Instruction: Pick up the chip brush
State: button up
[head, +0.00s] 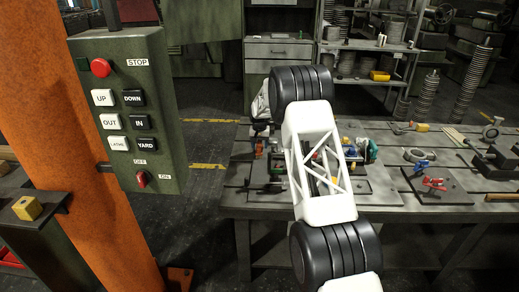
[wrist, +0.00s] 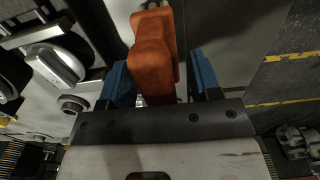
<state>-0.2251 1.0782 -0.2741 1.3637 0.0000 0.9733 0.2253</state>
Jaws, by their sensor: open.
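In the wrist view my gripper (wrist: 161,74) is open, with its two blue fingers apart. An orange-brown, blocky piece (wrist: 154,62) lies between the fingers, with a gap visible on the right side. It looks like a handle, but no bristles show on it, so I cannot tell whether it is the chip brush. In the head view my gripper is at the left end of the workbench (head: 235,192), mostly hidden by my arm. I cannot pick out the chip brush for certain in the head view.
Shiny metal fittings (wrist: 58,62) lie left of the fingers in the wrist view. Small coloured parts (head: 362,150) sit mid-bench; a dark plate with a red-handled part (head: 434,184) lies to the right. A control pendant (head: 124,110) hangs by an orange column (head: 40,100) left of the bench.

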dwell(0.4)
grip_shut()
jog(key=shift+r, duration=0.2)
jog(key=shift+r, duration=1.45)
jog(key=shift+s+r, duration=0.2)
jog(key=s+d, duration=0.1)
jog(key=s, duration=0.6)
jog(key=s+d+r, duration=0.1)
jog(key=s+d, duration=0.1)
jog(key=s, duration=0.6)
jog(key=shift+d+r, duration=0.2)
jog(key=shift+d, duration=0.05)
jog(key=shift+s, duration=0.1)
